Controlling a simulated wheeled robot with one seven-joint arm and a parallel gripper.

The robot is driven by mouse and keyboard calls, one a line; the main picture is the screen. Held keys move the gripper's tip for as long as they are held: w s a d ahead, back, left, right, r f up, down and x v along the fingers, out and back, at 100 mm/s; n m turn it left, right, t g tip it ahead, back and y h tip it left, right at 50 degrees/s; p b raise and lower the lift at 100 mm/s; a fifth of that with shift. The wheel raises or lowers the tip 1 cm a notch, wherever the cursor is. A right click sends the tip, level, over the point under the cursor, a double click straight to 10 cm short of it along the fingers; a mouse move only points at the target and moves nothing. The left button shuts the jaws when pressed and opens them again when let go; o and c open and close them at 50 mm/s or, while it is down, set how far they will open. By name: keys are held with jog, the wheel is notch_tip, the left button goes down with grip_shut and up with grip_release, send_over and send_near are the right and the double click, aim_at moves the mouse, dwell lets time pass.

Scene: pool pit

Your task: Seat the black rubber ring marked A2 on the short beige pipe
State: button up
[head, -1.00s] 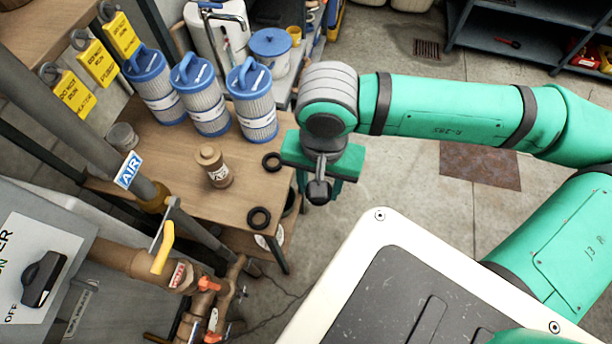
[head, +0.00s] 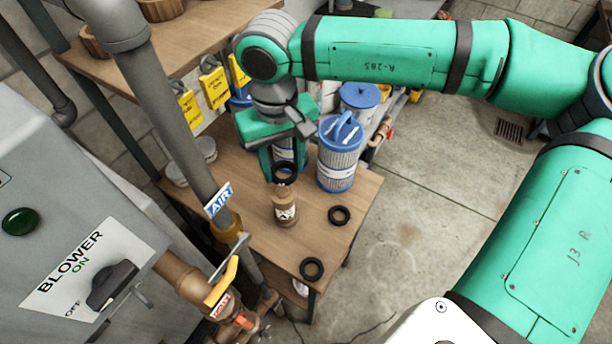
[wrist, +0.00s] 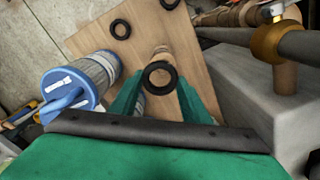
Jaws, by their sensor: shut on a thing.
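My gripper (head: 283,168) is shut on a black rubber ring (head: 286,173) and holds it at the fingertips. In the wrist view the held ring (wrist: 160,75) hangs between the fingers. No A2 mark is readable on it. The short beige pipe (head: 285,207) stands upright on the wooden table, with a dark label on its side. The ring is just above the pipe's top in the head view; the exact gap cannot be told. In the wrist view the ring partly hides the pipe (wrist: 161,52). Two other black rings (head: 339,215) (head: 312,269) lie on the table, marks unreadable.
A blue-topped filter (head: 340,155) stands to the right of my gripper; another is partly hidden behind it. A grey vertical pipe with an AIR sign (head: 218,199) and a yellow-handled valve (head: 222,284) stand at the left. The table (head: 352,186) is clear around the loose rings.

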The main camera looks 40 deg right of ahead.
aim_at(282, 190)
jog(key=shift+w+a, duration=0.3)
jog(key=shift+w, duration=0.1)
jog(key=shift+s+d+f, duration=0.15)
jog(key=shift+s+f, duration=0.05)
jog(key=shift+f, duration=0.15)
jog(key=shift+w+a+f, duration=0.1)
jog(key=shift+a+f, duration=0.1)
jog(key=shift+f, duration=0.3)
jog(key=shift+w+a+f, duration=0.1)
jog(key=shift+a+f, duration=0.1)
jog(key=shift+f, duration=0.25)
jog(key=shift+s+d+f, duration=0.1)
jog(key=shift+d+f, duration=0.05)
jog(key=shift+f, duration=0.3)
jog(key=shift+s+d+f, duration=0.1)
jog(key=shift+f, duration=0.35)
jog(key=shift+f, duration=1.15)
dwell(1.1)
dwell(0.4)
